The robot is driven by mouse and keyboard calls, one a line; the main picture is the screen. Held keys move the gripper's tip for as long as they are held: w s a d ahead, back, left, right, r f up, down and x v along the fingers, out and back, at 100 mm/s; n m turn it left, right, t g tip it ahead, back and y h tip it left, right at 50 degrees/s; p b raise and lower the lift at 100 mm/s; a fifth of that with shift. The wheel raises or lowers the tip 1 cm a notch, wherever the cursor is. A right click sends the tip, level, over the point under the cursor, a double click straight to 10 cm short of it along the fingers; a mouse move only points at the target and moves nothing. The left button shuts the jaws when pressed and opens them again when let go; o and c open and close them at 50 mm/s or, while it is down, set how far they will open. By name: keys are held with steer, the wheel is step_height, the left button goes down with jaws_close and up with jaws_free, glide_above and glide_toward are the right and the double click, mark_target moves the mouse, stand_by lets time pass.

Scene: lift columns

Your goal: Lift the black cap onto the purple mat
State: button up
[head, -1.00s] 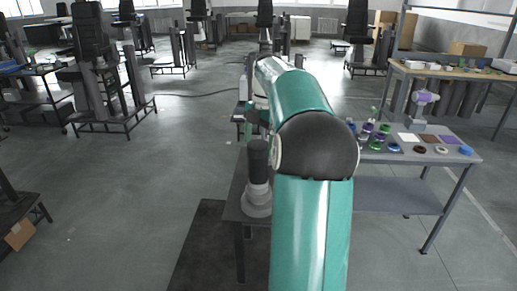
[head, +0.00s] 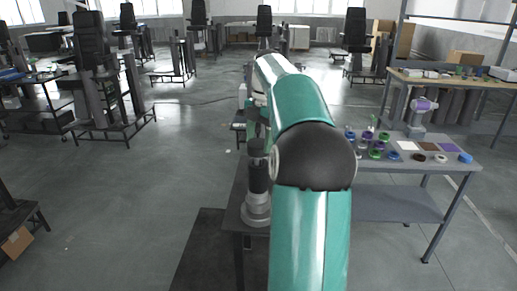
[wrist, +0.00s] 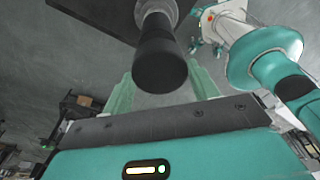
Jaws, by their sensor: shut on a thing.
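The black cap (wrist: 161,65) is a dark cylinder between the green fingers of my gripper (wrist: 164,86) in the wrist view. The gripper is shut on it. A grey stand (wrist: 156,10) shows behind the cap; I cannot tell whether they touch. In the head view the dark cap (head: 256,149) shows above the grey stand (head: 257,207), left of my arm, and my fingers are mostly hidden. The purple mat (head: 449,147) lies flat on the grey table at the right, far from the cap, beside a brown mat (head: 428,146) and a white mat (head: 407,146).
Several small coloured rings and pots (head: 375,147) stand on the table left of the mats. A blue piece (head: 465,158) and other rings lie along its front edge. A device with a purple top (head: 420,104) stands at the back.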

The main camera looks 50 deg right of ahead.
steer(key=s+d+r, duration=0.4)
steer(key=s+r, duration=0.5)
steer(key=s, duration=0.4)
steer(key=shift+r, duration=0.3)
steer(key=shift+d+r, duration=0.1)
steer(key=shift+r, duration=0.4)
steer(key=shift+s, duration=0.15)
